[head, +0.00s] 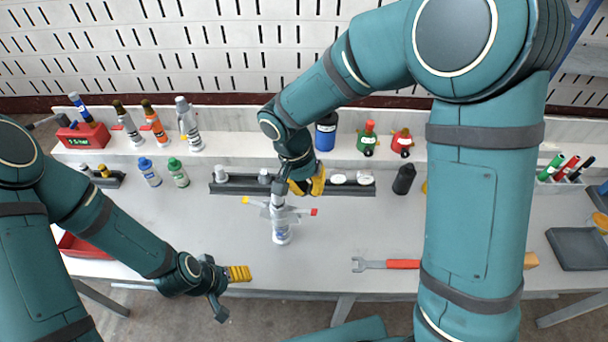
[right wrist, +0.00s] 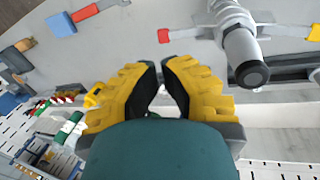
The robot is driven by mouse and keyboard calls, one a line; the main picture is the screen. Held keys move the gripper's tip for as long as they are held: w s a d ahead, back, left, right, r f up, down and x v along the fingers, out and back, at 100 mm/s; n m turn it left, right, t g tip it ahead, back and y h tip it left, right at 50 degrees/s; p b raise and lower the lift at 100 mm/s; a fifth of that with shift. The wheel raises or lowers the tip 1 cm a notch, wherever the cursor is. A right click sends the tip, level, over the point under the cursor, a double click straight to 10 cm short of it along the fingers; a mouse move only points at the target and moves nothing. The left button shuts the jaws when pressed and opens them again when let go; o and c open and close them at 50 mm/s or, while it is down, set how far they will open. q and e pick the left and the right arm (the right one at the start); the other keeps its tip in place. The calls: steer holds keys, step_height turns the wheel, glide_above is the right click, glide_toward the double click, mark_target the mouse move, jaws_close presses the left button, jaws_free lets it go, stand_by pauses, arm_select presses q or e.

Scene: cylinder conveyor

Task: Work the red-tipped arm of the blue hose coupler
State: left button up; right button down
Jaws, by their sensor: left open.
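The hose coupler (head: 281,232) stands upright on the table, grey-white with a little blue low on its body. Its red-tipped arm (head: 309,212) points right and its yellow-tipped arm (head: 250,201) points left. In the right wrist view the coupler (right wrist: 242,50) is seen from above, with the red tip (right wrist: 163,36) just beyond my fingertips. My right gripper (right wrist: 159,68) has its yellow fingertips almost together, with nothing visible between them. In the head view it (head: 308,185) is behind the coupler. My left gripper (head: 229,290) is open and empty at the table's front edge.
A dark rack (head: 230,187) with white parts lies behind the coupler. A wrench with a red handle (head: 400,264) lies to the right. Bottles, such as a green-capped one (head: 178,173), and a shelf with a red box (head: 83,137) stand behind.

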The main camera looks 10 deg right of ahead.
mark_target(317, 209)
steer(key=x, duration=0.6)
steer(key=shift+f+b, duration=0.35)
steer(key=shift+b, duration=0.05)
